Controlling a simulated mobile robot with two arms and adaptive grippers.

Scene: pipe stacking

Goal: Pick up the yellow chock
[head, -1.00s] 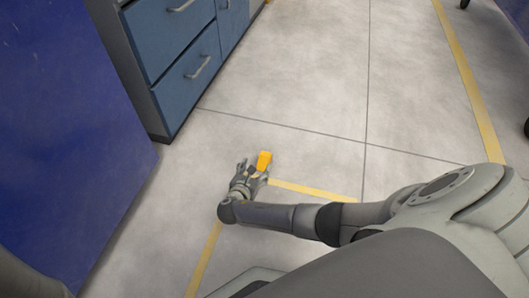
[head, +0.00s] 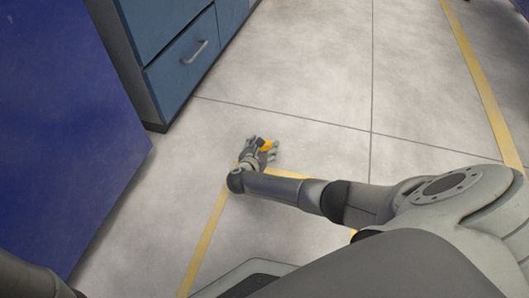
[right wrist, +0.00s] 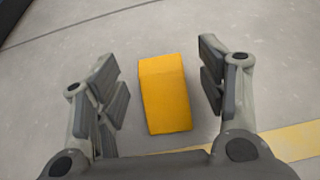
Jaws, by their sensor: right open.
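The yellow chock (right wrist: 165,95) is an orange-yellow block on the grey floor, in the middle of the right wrist view. My right gripper (right wrist: 160,78) is open, with one finger on each side of the chock and a gap on both sides. In the head view the right gripper (head: 262,145) is low over the floor, and the chock (head: 265,146) shows partly between its fingers, the rest hidden by the gripper. My left gripper is not in view.
A blue drawer cabinet (head: 180,60) stands at the upper left, and a large dark blue panel (head: 65,120) fills the left side. Yellow tape lines (head: 210,235) mark the floor. The floor (head: 310,80) beyond the gripper is clear.

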